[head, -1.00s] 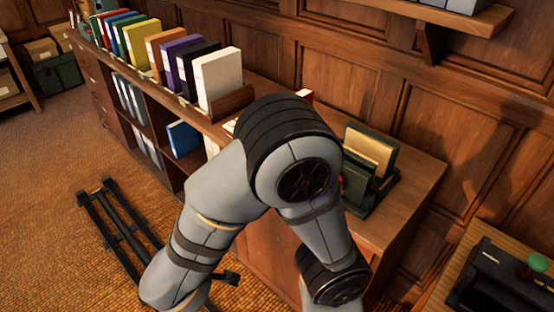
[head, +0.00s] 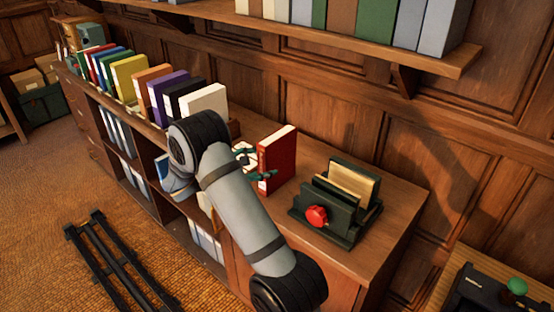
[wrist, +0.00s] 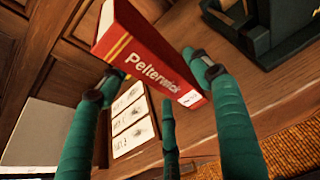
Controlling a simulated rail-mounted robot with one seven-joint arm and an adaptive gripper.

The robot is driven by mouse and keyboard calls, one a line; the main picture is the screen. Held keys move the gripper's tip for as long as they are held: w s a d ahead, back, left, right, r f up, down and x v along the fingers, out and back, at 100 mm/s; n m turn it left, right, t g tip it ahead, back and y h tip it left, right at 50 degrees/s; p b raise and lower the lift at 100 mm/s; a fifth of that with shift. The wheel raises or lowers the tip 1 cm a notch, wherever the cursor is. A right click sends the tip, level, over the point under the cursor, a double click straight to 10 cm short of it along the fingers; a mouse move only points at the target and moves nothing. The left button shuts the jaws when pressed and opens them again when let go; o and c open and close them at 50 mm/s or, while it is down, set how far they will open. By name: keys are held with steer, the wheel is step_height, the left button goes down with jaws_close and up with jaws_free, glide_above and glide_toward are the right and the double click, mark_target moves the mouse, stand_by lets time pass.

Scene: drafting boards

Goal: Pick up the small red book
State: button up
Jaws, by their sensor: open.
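The small red book (head: 277,162) stands upright on the cabinet top, right of the row of books. In the wrist view the red book (wrist: 150,58) shows its spine with white lettering, "Pelterwick", gold bands and a small white label. My gripper (head: 254,164) is at the book's left side, with its dark green fingers spread. In the wrist view my gripper (wrist: 156,77) is open, with fingers to both sides of the spine and one below it. I cannot tell whether any finger touches the book.
A printed white card (wrist: 130,117) lies beside the book. A dark green holder (head: 325,222) with tan boards and a red knob stands to the right. A white book (head: 203,101) ends the row at left. A wall shelf (head: 440,57) hangs above. Bare cabinet top lies around the holder.

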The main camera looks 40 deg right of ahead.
mark_target(277, 160)
steer(key=p+x, duration=0.2)
steer(key=x, duration=0.5)
steer(key=shift+w+r, duration=0.1)
steer(key=shift+c, duration=0.5)
steer(key=c, duration=1.5)
steer(key=shift+r, duration=0.1)
jaws_close()
